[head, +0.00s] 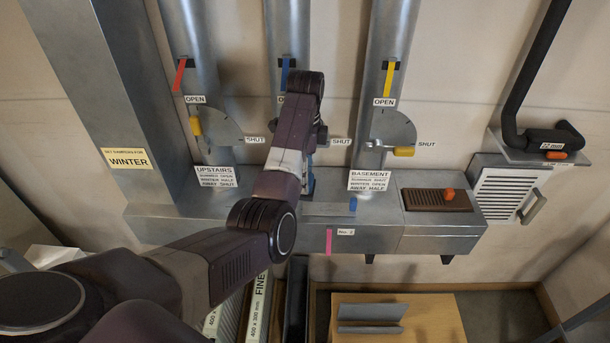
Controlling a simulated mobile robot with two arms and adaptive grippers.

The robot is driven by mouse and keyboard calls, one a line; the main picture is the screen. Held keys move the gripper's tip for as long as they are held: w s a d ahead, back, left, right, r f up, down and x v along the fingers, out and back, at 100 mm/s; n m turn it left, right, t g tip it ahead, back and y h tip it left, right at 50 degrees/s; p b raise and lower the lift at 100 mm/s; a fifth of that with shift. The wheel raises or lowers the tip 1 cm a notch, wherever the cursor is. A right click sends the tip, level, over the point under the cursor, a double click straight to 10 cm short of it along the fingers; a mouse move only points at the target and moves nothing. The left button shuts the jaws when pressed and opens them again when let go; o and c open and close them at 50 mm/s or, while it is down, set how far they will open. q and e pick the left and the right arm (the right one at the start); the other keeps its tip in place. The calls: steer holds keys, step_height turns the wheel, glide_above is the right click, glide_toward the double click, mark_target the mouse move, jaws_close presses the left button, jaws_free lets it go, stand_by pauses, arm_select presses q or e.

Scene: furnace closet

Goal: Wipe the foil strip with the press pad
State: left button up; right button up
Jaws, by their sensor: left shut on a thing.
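My left gripper (309,184) points down at the front of the grey duct box, below the middle pipe. It is shut on what appears to be the press pad, which is mostly hidden by my own arm and fingers. A pale, flat strip, which looks like the foil strip (328,209), lies on the duct box just right of and below the gripper. A small blue tab (352,204) is at its right end. I cannot tell whether the pad touches the strip. My right gripper is not in view.
A brown ribbed block with an orange knob (447,194) sits on the duct box (440,229) to the right. A louvred grille (507,192) is farther right. Dampers with yellow handles (403,151) flank my arm. A wooden board (430,320) is below.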

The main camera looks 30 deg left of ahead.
mark_target(306, 208)
arm_select(q)
steer(key=shift+w+a, duration=0.2)
steer(key=shift+w, duration=0.15)
steer(key=shift+s+f, duration=0.2)
steer(key=shift+f, duration=0.55)
step_height(306, 208, down, 3)
steer(key=shift+d+r, duration=0.1)
steer(key=shift+r, duration=0.1)
steer(key=shift+f, duration=0.85)
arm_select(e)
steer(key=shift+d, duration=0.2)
arm_select(q)
steer(key=shift+w, duration=0.1)
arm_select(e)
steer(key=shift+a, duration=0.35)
arm_select(q)
steer(key=shift+f, duration=1.05)
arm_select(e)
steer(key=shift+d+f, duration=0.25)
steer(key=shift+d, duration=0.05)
arm_select(q)
steer(key=shift+d, duration=0.1)
